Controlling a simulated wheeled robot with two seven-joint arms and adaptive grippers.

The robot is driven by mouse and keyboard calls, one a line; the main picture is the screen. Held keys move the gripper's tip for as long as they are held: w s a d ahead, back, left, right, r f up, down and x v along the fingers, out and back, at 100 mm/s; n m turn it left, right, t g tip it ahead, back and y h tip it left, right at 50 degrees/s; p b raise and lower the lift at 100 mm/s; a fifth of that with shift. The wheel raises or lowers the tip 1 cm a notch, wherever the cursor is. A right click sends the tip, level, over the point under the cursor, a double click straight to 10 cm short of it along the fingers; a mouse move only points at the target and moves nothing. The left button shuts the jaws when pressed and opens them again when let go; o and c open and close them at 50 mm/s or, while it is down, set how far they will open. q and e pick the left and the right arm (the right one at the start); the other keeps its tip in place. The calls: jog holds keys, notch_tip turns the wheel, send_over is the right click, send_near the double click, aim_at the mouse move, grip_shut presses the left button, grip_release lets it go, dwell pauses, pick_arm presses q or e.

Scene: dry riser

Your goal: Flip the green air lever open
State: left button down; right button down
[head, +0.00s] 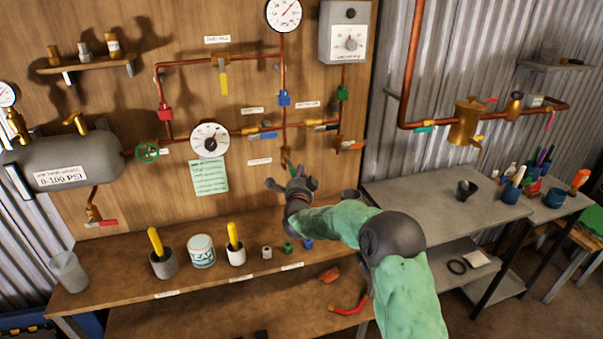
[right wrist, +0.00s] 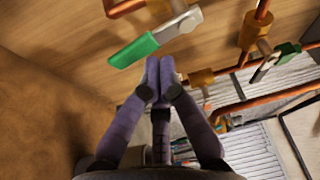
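The green air lever (right wrist: 134,50) has a long green handle on a metal arm (right wrist: 178,27), joined to a brass valve. In the right wrist view the handle slants down to the left. In the head view it is small, just above my right gripper (head: 290,184), below the copper pipe in front of the wooden panel. In the right wrist view my right gripper (right wrist: 160,66) has its fingertips together with nothing seen between them. The tips are just below the lever's right part; I cannot tell if they touch it. My left gripper is not in view.
Copper pipes, gauges and other levers, such as a yellow one (head: 224,83), cover the panel around my right gripper. A wooden bench (head: 120,262) below holds cups and a tin (head: 201,251). A grey table (head: 430,192) stands to the right.

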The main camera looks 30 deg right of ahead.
pick_arm(q)
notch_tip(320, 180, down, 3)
jog(key=b, duration=0.2)
jog(key=shift+b, duration=0.35)
pick_arm(e)
jog(key=a+m, duration=0.1)
jog(key=m+g, duration=0.1)
jog(key=m, duration=0.1)
jog(key=shift+w+a+f, duration=0.15)
jog(key=shift+a+f, duration=0.2)
jog(key=shift+f, duration=0.05)
